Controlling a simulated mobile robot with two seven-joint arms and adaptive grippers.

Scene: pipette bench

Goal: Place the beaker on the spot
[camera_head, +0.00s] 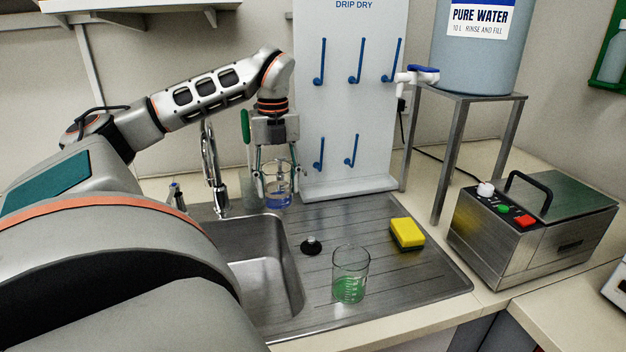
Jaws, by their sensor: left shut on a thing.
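My left gripper (276,188) points down beside the drip board and is shut on a clear glass beaker with blue at its bottom (278,199). The fingers come down on both sides of this beaker, at the back edge of the steel drainboard. I cannot tell whether its base touches the surface. A second clear beaker with green markings or liquid (350,276) stands upright on the front of the drainboard, apart from the gripper. I cannot make out a marked spot. My right gripper is not in view.
The sink basin (255,262) opens left of the drainboard (400,285), with a tap (211,165) behind. A black stopper (311,246) and a yellow-green sponge (407,234) lie on the drainboard. The pegged drip board (350,120), water-tank stand (478,97) and steel box (530,230) bound it.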

